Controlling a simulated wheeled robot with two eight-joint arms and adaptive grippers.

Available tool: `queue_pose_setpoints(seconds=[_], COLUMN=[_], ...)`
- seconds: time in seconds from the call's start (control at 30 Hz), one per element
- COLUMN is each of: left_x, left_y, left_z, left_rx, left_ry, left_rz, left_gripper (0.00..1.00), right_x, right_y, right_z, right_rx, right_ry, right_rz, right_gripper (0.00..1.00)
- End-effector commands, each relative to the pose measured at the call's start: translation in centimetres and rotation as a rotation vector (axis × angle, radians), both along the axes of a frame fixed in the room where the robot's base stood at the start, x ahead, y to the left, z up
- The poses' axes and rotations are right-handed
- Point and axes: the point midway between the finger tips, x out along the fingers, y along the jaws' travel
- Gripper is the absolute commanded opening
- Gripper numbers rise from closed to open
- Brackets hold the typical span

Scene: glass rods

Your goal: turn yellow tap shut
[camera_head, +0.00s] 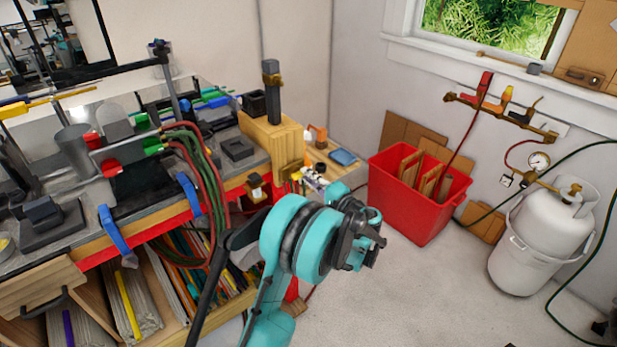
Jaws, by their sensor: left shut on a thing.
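The wall manifold (465,100) is a brass pipe on the right wall with a row of taps. The yellow tap (507,95), orange-yellow with an upright handle, stands between a red tap (485,84) and a dark-handled tap (530,108). My left gripper (377,241), black on a teal wrist, is in the middle of the view, well apart from the manifold, lower and to its left. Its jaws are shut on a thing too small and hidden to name. My right gripper is not in view.
A red crate (410,211) with cardboard stands below the manifold. A white gas cylinder (540,228) with a gauge (539,160) and hoses is at the right. A cluttered workbench (120,225) fills the left. The pale floor (430,290) in front is mostly clear.

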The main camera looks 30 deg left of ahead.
Motion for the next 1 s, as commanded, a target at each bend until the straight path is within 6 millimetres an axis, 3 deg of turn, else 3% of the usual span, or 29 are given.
queue_pose_setpoints(seconds=[0.43,0.47,0.53,0.87,1.0], left_x=[0.0,0.0,0.0,0.0,-0.5], left_y=[0.0,0.0,0.0,-0.2,-1.6], left_z=[-0.1,-0.1,-0.1,0.0,0.0], left_rx=[0.003,0.003,0.003,0.003,0.003], left_ry=[0.010,0.010,0.010,0.009,0.008], left_rz=[-0.001,-0.001,-0.001,-0.001,-0.004], left_gripper=[0.00,0.14,0.33,0.33,0.33], right_x=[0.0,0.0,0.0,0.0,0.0], right_y=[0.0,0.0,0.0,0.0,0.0], right_z=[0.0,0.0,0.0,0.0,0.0], right_rx=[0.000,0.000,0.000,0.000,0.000], right_ry=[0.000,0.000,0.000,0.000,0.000], right_rz=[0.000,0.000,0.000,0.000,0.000], right_gripper=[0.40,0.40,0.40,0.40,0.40])
